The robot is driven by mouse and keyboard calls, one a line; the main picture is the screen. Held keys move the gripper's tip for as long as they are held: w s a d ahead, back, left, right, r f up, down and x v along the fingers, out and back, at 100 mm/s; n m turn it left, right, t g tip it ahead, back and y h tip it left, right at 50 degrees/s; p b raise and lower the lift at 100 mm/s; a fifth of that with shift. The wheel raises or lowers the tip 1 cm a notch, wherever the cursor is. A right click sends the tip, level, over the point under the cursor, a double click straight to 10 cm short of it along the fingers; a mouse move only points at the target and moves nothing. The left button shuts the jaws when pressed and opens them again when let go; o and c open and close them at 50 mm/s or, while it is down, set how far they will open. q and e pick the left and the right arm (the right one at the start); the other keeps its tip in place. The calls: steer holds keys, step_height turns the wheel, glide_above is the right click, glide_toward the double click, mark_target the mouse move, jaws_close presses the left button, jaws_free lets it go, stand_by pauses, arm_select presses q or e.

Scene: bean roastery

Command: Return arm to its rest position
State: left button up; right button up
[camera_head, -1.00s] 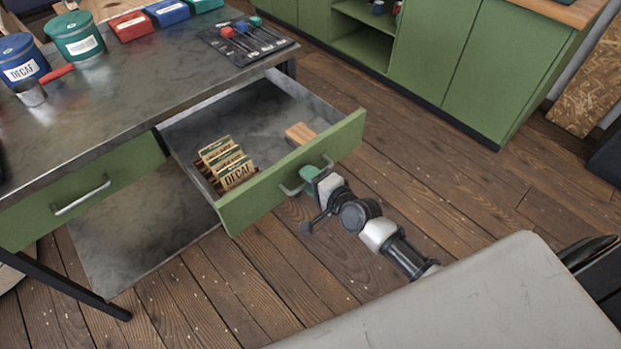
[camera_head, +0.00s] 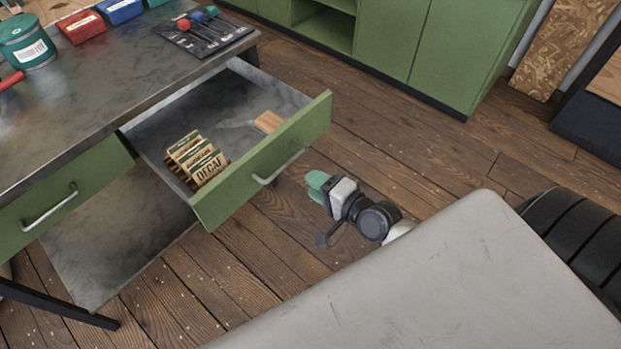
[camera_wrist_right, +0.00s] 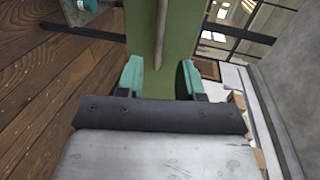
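My right gripper (camera_head: 317,184) has green fingers and is off the drawer front, to the right of the drawer handle (camera_head: 279,168). In the right wrist view the two fingers (camera_wrist_right: 158,78) stand apart with nothing held between them. The handle (camera_wrist_right: 160,35) shows beyond the fingertips, in front of the green drawer front (camera_wrist_right: 140,30). The drawer (camera_head: 262,160) is pulled open. My left gripper is not in view.
The drawer holds several DECAF cards (camera_head: 196,160) and a wooden block (camera_head: 268,122). The metal-topped table (camera_head: 110,95) bears tins, a green canister (camera_head: 27,45) and a dark mat (camera_head: 205,45) of tools. Green cabinets (camera_head: 390,45) stand behind.

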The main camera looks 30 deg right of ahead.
stand_by(0.4)
steer(key=s+d+f+n+g+h, duration=0.1)
steer(key=s+f+n+g, duration=0.15)
steer(key=f, duration=0.55)
steer(key=s+d+f+n+g+h+p, duration=0.15)
steer(key=s+f, duration=0.25)
steer(key=f, duration=0.4)
steer(key=s+d+f+n+g+h, duration=0.1)
steer(key=s+f+n+g, duration=0.15)
steer(key=f, duration=0.65)
steer(key=s+a+f+n+g+h, duration=0.1)
steer(key=s+f+n+g, duration=0.2)
steer(key=s, duration=1)
steer(key=s+a+f+n+g+h, duration=0.1)
steer(key=s+a+f+n+g, duration=0.1)
steer(key=s+f+n+g, duration=0.2)
steer(key=s+f+n, duration=0.3)
steer(key=s+f, duration=0.4)
steer(key=s, duration=0.2)
steer(key=shift+p, duration=0.35)
